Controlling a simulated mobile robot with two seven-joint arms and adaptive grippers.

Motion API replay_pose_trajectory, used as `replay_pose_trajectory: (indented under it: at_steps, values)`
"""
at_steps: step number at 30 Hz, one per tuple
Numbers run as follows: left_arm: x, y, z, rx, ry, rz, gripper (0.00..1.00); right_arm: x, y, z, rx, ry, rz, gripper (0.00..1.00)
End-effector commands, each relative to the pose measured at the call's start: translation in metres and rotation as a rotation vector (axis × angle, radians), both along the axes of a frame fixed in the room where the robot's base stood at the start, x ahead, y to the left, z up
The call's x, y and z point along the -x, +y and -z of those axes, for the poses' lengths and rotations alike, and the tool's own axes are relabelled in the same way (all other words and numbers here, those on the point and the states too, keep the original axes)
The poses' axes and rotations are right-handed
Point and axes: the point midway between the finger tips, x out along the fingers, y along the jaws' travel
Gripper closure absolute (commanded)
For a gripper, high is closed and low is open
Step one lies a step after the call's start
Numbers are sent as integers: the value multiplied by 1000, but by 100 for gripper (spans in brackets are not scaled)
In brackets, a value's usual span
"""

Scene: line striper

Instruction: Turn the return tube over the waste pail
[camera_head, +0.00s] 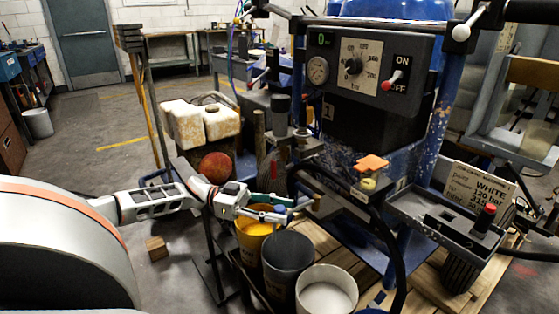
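My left gripper (281,207) reaches in from the left, above the row of pails and in front of the machine. A small blue piece (280,210) shows at its fingertips; I cannot tell if the fingers hold it. Under and beside the gripper stand a pail with yellow contents (247,254), a dark grey pail (286,270) and a pail with white contents (326,296). I cannot tell which is the waste pail. The return tube is not clearly made out near the fingers. A thick black hose (388,235) curves down right of the pails. My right gripper is not in view.
The machine's control panel (362,67) stands behind the pails. A tray with a red-topped part (485,219) juts out at the right. A reddish ball (216,167) is behind my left arm. A wooden block (157,248) lies on the floor, which is open at the left.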

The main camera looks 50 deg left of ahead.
Motion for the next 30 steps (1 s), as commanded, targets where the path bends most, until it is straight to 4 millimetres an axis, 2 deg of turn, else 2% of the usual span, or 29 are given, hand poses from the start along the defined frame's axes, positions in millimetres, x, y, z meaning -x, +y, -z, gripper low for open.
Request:
replay_pose_trajectory:
  at_steps: [8, 21, 25, 30]
  values:
    - [6, 8, 0, -1, 1, -1, 62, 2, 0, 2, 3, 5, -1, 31]
    - [55, 75, 0, -2, 3, -2, 62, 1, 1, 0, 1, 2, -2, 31]
    - [65, 88, 0, -1, 2, -2, 62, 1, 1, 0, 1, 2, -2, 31]
    - [71, 96, -1, 1, -1, -1, 62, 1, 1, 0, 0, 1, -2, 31]
